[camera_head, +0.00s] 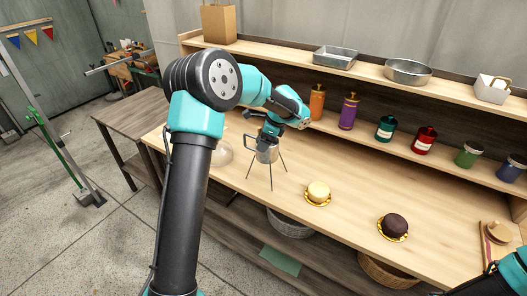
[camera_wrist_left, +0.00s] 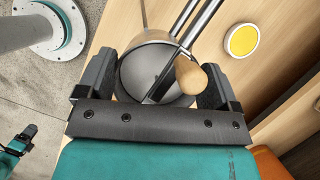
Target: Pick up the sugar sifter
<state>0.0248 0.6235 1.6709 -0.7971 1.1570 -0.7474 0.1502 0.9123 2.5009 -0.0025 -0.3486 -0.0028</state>
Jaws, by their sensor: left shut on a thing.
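The sugar sifter, a grey metal cup (camera_head: 267,153), is at the left part of the wooden counter, among the thin dark legs of a stand. In the left wrist view the sifter (camera_wrist_left: 146,68) lies between my fingers, with a wooden knob (camera_wrist_left: 190,77) and metal bars across its top. My left gripper (camera_head: 268,136) is above it and shut on it; both fingers also flank it in the left wrist view (camera_wrist_left: 152,88). Whether its base touches the counter is hidden. Of my right arm only a part shows at the bottom right corner; its gripper is out of view.
A pale cake (camera_head: 318,191) and a dark cake (camera_head: 393,225) sit on gold dishes to the right. An orange bottle (camera_head: 317,102), a purple bottle (camera_head: 348,112) and several jars line the lower shelf behind.

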